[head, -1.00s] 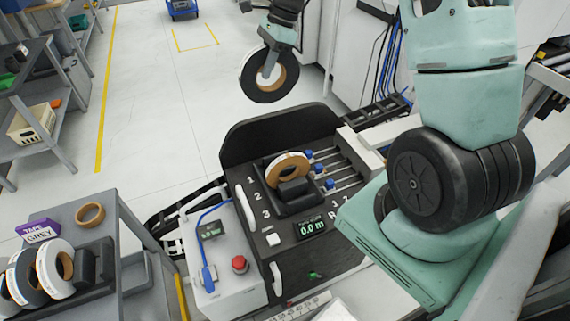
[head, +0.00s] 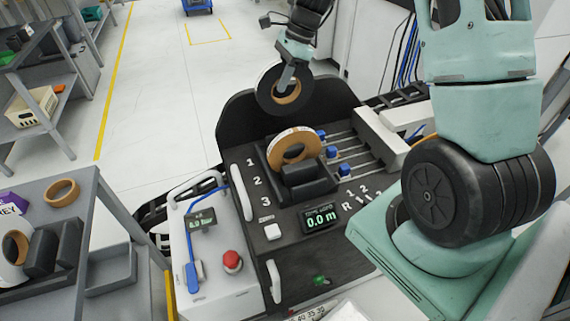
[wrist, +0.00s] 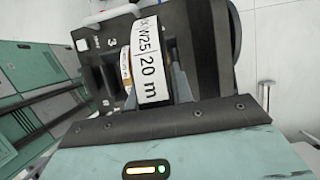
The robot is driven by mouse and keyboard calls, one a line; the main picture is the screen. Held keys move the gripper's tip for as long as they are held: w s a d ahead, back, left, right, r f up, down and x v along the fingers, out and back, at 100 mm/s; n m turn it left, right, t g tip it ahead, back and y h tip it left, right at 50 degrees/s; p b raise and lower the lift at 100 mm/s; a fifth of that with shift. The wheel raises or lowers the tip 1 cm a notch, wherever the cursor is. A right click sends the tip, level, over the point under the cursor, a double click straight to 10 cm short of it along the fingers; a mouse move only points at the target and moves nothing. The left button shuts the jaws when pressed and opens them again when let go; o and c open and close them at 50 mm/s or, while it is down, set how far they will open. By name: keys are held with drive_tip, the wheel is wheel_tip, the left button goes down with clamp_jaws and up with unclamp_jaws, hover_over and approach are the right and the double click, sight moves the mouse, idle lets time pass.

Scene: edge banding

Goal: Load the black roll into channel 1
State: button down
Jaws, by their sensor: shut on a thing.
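The black roll (head: 266,98) has a tan core and hangs upright in my gripper (head: 288,80), which is shut on its rim and core. It is in the air above the back end of the roll rack, near the side of channel 1 (head: 249,162). In the wrist view a white label reading "W25 20 m" (wrist: 151,62) runs along the held roll between my fingers (wrist: 160,88). A wood-coloured roll (head: 291,147) stands in the rack (head: 318,188), in front of the held roll. The slot under the held roll is partly hidden.
The banding machine has a dark back panel (head: 232,115), blue clamps (head: 332,151) on rails, a display reading 0.0 m (head: 320,217) and a red button (head: 232,261). A grey cart (head: 120,235) at left carries other rolls and a loose tan ring (head: 61,192).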

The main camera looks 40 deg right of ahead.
sight(279, 100)
wheel_tip(279, 100, down, 5)
drive_tip(key=b, duration=0.3)
wheel_tip(279, 100, down, 10)
drive_tip(key=p, duration=0.1)
idle(0.3)
drive_tip(key=shift+f, duration=0.15)
drive_tip(key=shift+f, duration=0.25)
drive_tip(key=c, duration=1.2)
unclamp_jaws()
drive_tip(key=shift+c, duration=0.2)
